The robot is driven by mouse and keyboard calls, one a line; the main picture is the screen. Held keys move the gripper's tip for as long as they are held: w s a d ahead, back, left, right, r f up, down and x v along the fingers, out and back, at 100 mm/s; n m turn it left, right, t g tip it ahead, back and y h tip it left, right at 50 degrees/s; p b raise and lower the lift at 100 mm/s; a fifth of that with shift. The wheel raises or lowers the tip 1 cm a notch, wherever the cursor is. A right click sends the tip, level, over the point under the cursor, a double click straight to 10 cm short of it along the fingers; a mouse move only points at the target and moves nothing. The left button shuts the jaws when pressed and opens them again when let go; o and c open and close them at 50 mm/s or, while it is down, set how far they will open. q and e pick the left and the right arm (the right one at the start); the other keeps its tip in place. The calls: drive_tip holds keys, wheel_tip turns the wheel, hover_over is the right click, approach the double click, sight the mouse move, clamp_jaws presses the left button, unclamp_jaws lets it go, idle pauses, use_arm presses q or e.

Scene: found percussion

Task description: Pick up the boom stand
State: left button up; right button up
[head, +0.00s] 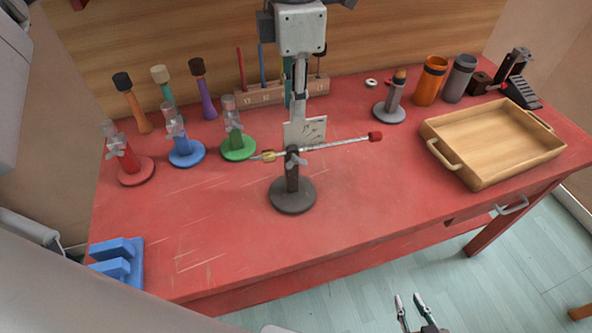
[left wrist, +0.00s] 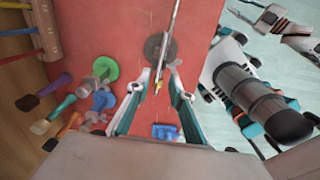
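The boom stand has a dark round base (head: 293,197), a short post, and a thin silver rod (head: 345,143) lying nearly level, with a brass end at left and a red end at right. It stands upright on the red table. My left gripper (head: 300,100) points down above it. In the left wrist view my left gripper (left wrist: 160,70) is open, its fingers apart on either side of the boom rod (left wrist: 174,38); contact is not visible. My right gripper (head: 408,297) is open and empty, low over the floor beyond the table's front edge.
Red (head: 135,170), blue (head: 187,153) and green (head: 237,148) stands are at left. Mallets and a wooden rack (head: 265,96) are behind. A blue cradle (head: 120,262) sits front left, a wooden tray (head: 490,185) at right. The table's front middle is clear.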

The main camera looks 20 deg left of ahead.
sight(292, 143)
use_arm(q)
drive_tip(key=shift+s+a+f, duration=0.1)
drive_tip(key=shift+s+f, duration=0.15)
drive_tip(key=shift+f, duration=0.6)
drive_tip(key=shift+w+a+f, duration=0.1)
drive_tip(key=shift+f, duration=1.05)
drive_tip(key=shift+w+a+f, duration=0.1)
drive_tip(key=shift+f, duration=1.05)
clamp_jaws()
